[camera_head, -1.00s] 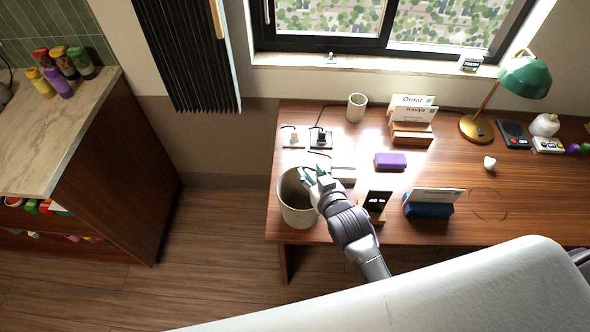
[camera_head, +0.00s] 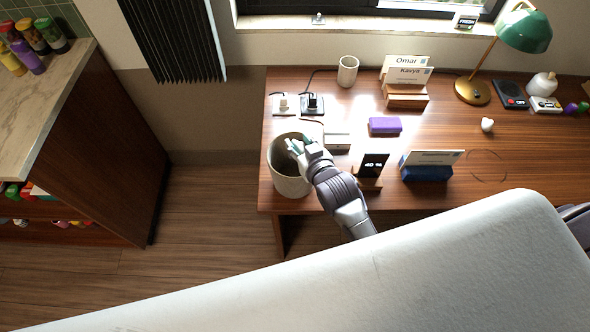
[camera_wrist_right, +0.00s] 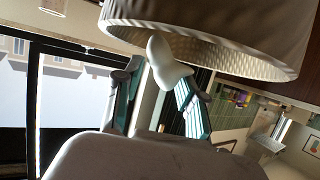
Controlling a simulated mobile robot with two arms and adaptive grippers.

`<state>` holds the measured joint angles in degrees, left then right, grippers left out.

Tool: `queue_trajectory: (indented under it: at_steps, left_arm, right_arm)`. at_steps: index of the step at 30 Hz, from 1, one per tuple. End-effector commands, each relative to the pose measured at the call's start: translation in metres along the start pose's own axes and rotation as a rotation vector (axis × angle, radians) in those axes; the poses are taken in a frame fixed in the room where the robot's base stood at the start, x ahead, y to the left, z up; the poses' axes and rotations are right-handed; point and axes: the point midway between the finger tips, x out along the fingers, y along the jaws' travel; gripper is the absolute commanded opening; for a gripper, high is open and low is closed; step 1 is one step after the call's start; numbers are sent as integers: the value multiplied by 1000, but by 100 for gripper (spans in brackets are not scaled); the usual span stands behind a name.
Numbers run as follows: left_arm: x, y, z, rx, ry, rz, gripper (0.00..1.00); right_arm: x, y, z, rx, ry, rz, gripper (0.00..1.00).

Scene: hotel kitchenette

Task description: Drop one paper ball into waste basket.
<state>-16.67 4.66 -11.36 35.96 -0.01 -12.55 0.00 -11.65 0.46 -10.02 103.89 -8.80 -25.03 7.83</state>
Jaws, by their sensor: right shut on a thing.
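The waste basket (camera_head: 288,185) is a pale round bin standing on the left end of the wooden desk. My right gripper (camera_head: 297,147) reaches over the right part of its open mouth. In the right wrist view, the gripper (camera_wrist_right: 158,88) is shut on a white paper ball (camera_wrist_right: 165,62), held between its green-padded fingers. The ball appears against the basket's rim and inner wall (camera_wrist_right: 240,35); its exact height there is unclear. In the head view the fingers hide the ball. A small white lump (camera_head: 487,124), possibly another paper ball, lies farther right on the desk. My left gripper is not in view.
Right of the basket are a phone on a stand (camera_head: 373,165), a blue card holder (camera_head: 427,173), a purple block (camera_head: 384,125) and wooden card holders (camera_head: 405,95). A cup (camera_head: 347,71) and a green lamp (camera_head: 523,32) stand behind. Floor left of the desk is clear.

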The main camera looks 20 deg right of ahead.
Motion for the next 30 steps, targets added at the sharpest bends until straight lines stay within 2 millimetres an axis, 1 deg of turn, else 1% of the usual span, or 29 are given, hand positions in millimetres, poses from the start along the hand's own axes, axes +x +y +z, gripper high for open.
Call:
queue_trajectory:
  at_steps: [5,6,10,19,22,26,30]
  left_arm:
    - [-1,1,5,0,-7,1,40]
    - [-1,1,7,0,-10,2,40]
    - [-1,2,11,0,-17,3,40]
    - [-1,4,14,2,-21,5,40]
    - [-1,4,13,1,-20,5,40]
    - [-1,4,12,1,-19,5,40]
    - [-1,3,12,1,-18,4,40]
  right_arm:
    - [0,0,-1,0,0,0,29]
    - [0,0,-1,0,0,0,47]
    - [0,0,-1,0,0,0,68]
    - [-1,0,-1,0,0,0,69]
    - [-6,0,0,0,-1,0,69]
    - [-26,0,1,0,-2,0,69]
    - [-57,0,1,0,-2,0,69]
